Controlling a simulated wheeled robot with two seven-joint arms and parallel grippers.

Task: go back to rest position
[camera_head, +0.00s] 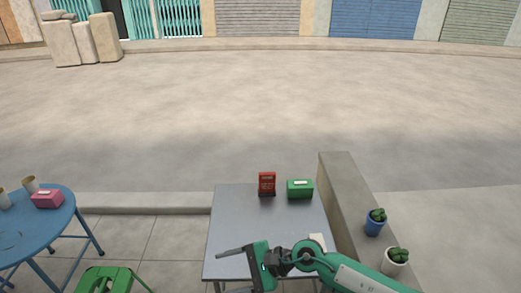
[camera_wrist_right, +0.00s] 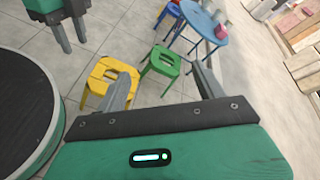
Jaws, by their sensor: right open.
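My right gripper (camera_head: 222,272) is in the head view, over the left front part of the grey table (camera_head: 228,215). Its two fingers are apart with nothing between them. In the right wrist view its fingers (camera_wrist_right: 165,88) are spread wide and empty, with the floor and stools far beyond. My left gripper (camera_wrist_right: 71,36) shows at the upper left of the right wrist view, fingers pointing down and close together.
A red box (camera_head: 267,184) and a green box (camera_head: 300,189) stand at the table's back. A low wall (camera_head: 345,185) with potted cacti runs along the right. A blue round table (camera_head: 35,225) and green stool (camera_head: 105,279) are left. A yellow stool (camera_wrist_right: 108,75) shows in the wrist view.

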